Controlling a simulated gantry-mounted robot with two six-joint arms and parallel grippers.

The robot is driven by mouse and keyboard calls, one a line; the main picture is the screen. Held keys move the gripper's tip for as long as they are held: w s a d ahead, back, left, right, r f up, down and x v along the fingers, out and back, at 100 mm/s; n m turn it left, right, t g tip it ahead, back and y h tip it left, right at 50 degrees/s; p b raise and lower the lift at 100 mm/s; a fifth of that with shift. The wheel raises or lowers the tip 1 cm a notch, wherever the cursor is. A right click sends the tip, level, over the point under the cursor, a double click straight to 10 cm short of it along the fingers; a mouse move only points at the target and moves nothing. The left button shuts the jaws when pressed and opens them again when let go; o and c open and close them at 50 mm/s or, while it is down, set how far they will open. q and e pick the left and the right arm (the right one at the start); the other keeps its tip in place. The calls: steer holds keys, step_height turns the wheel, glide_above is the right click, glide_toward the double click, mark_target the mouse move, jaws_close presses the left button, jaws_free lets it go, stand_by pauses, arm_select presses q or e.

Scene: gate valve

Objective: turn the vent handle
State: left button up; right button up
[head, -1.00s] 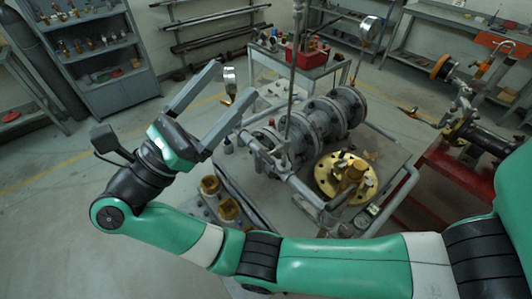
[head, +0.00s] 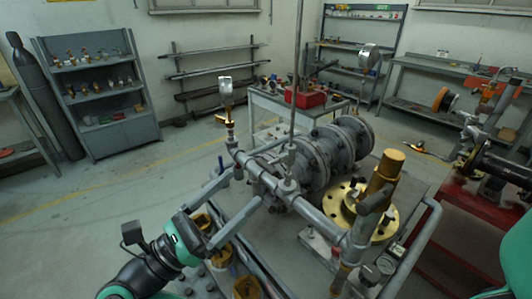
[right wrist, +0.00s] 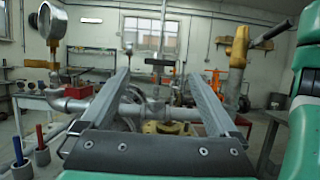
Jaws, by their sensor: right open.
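A grey pipe assembly (head: 262,180) runs across the bench, with a pressure gauge (head: 226,92) upright at its far left end. At the near right end a brass fitting (head: 388,170) stands up. In the right wrist view a brass valve body (right wrist: 239,45) with a dark lever (right wrist: 270,33) stands on the pipe's right end; this lever looks like the vent handle, though I cannot be sure. My right gripper (head: 243,186) is open and empty, left of the pipe; its fingers (right wrist: 156,75) point toward the pipe. My left gripper is out of view.
A gold flange (head: 330,207) and large grey flanged valve (head: 340,145) sit behind the pipe. A thin vertical rod (head: 298,70) rises from the pipe. Brass fittings (head: 245,288) stand near the bench's front. A red stand (head: 465,210) is right. The floor (head: 75,235) at left is clear.

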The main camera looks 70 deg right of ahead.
mark_target(263, 168)
steer(key=x, duration=0.8)
steer(key=shift+f, duration=0.15)
steer(key=c, duration=1.4)
